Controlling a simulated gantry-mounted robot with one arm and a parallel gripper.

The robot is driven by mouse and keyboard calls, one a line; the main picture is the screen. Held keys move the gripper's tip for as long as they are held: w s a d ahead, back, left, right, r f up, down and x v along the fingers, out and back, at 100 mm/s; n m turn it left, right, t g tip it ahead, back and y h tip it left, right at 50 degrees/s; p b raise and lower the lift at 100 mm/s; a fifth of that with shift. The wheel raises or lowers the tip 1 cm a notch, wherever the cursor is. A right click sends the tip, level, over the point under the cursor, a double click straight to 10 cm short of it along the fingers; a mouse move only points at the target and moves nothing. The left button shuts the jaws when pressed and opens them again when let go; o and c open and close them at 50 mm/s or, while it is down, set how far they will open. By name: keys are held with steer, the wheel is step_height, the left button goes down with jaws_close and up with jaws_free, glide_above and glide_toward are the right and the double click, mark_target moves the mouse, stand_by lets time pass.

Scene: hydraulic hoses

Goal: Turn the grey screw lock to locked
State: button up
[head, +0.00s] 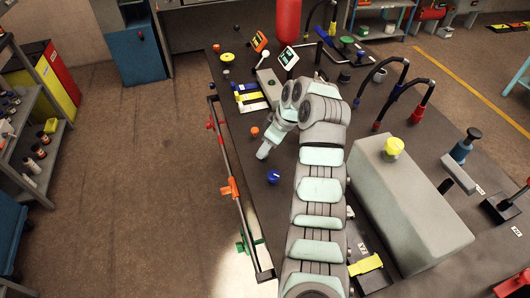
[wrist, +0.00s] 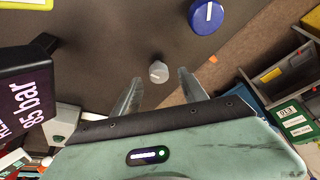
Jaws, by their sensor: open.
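The grey screw lock is a small round grey knob (wrist: 158,71) with a pale line on top, in the middle of the wrist view. It sits on the dark table surface. My gripper (wrist: 160,90) is open, and in the picture its two fingertips lie to either side of the knob and a little below it. I cannot tell how far the fingers are from it.
A blue knob (wrist: 207,16) with a white line is close by; it also shows in the head view (head: 273,176). An orange knob (head: 254,132) is left of my gripper. A dark "85 bar" display (wrist: 32,97) stands at left in the wrist view. A rail with coloured clamps (head: 229,188) runs along the table's left edge.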

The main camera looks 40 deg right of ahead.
steer(key=shift+x, duration=0.9)
jaws_close()
